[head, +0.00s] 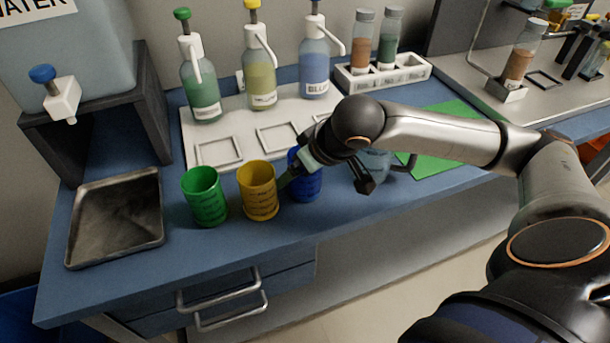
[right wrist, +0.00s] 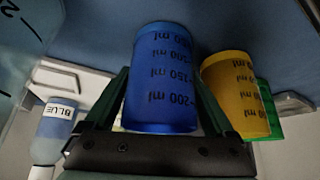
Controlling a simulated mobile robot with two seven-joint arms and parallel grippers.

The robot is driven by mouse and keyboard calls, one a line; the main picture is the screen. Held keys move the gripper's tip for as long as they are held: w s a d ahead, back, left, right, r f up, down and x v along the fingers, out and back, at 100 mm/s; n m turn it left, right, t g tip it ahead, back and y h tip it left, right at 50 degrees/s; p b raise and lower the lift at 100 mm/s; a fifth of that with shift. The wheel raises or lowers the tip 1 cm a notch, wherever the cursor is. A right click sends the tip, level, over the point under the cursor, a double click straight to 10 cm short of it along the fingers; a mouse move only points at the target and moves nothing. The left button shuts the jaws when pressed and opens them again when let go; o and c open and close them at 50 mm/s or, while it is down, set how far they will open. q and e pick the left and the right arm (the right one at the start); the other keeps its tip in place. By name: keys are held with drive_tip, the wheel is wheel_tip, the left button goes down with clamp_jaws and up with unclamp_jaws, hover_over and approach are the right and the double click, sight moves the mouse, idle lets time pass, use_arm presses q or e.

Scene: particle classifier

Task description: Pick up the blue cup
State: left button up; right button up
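The blue cup (head: 308,186) stands upright on the blue counter, right of the yellow cup (head: 258,190) and the green cup (head: 204,196). My right gripper (head: 312,180) is at the blue cup and hides much of it in the head view. In the right wrist view, the blue cup (right wrist: 160,80) is between the two fingers of my right gripper (right wrist: 162,75). Small gaps show beside the cup near the finger bases; contact at the tips is unclear. One finger is close to the yellow cup (right wrist: 235,95). My left gripper is out of view.
A white tray (head: 210,132) with labelled pump bottles is behind the cups. A clear jug (head: 376,163) is partly hidden behind my right gripper. A metal tray (head: 116,215) lies at left. The counter's front edge is close to the cups.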

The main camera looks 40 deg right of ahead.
drive_tip(key=c, duration=1.1)
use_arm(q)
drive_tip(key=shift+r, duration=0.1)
use_arm(e)
drive_tip(key=shift+r, duration=0.1)
